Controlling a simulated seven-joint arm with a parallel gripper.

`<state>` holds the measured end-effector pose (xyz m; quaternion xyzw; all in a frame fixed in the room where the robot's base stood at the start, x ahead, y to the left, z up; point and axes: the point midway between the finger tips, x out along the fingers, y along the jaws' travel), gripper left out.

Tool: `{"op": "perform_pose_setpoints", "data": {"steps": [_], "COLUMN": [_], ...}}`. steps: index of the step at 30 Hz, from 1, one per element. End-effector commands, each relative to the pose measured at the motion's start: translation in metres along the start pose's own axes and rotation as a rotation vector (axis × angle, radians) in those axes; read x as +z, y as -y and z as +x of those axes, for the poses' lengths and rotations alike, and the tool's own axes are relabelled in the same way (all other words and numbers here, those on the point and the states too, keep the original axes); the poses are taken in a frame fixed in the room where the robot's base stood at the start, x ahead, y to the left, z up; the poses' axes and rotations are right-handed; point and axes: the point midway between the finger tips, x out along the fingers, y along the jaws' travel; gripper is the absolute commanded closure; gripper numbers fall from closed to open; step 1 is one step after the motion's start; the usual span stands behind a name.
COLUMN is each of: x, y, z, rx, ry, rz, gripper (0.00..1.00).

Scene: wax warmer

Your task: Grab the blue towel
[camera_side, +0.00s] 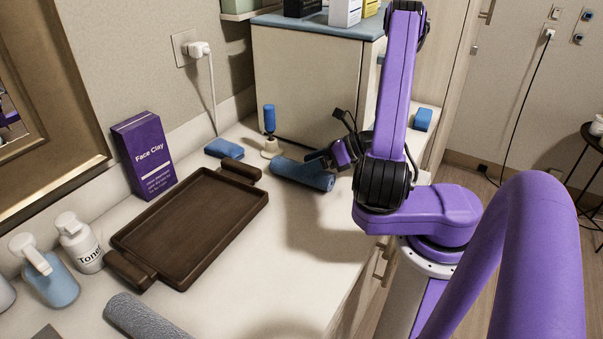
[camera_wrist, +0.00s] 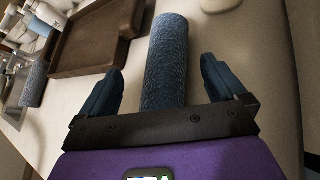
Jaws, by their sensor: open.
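The blue towel (camera_side: 302,173) is a rolled cylinder lying on the counter, right of the tray's far handle in the side view. In the wrist view the blue towel (camera_wrist: 168,62) runs lengthwise between the two fingers. My gripper (camera_wrist: 163,85) is open, with a dark blue finger on each side of the roll and a visible gap to each. In the side view my gripper (camera_side: 328,158) is at the towel's right part and hides some of it. The near end of the towel is hidden behind the gripper's dark plate in the wrist view.
A brown wooden tray (camera_side: 190,225) lies left of the towel. A blue-topped tool on a white base (camera_side: 270,148) and a blue block (camera_side: 224,148) stand behind it. A cream cabinet (camera_side: 300,85) rises behind. A grey roll (camera_side: 142,318) lies at the front.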

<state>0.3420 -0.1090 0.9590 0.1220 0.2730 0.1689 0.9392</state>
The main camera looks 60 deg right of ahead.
Motion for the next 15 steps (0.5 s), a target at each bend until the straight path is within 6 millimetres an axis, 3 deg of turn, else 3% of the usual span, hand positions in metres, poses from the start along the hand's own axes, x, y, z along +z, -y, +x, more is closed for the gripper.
{"op": "perform_pose_setpoints", "data": {"steps": [1, 6, 7, 15], "x": [0.0000, 0.0000, 0.0000, 0.0005], "y": [0.0000, 0.0000, 0.0000, -0.0001], "z": [-0.0001, -0.0003, -0.0003, -0.0006], "rx": [0.000, 0.000, 0.000, 0.000], "ry": [0.000, 0.000, 0.000, 0.001], "rz": [0.000, 0.000, 0.001, 0.001], "gripper": [0.06, 0.61, 0.64, 0.65]}}
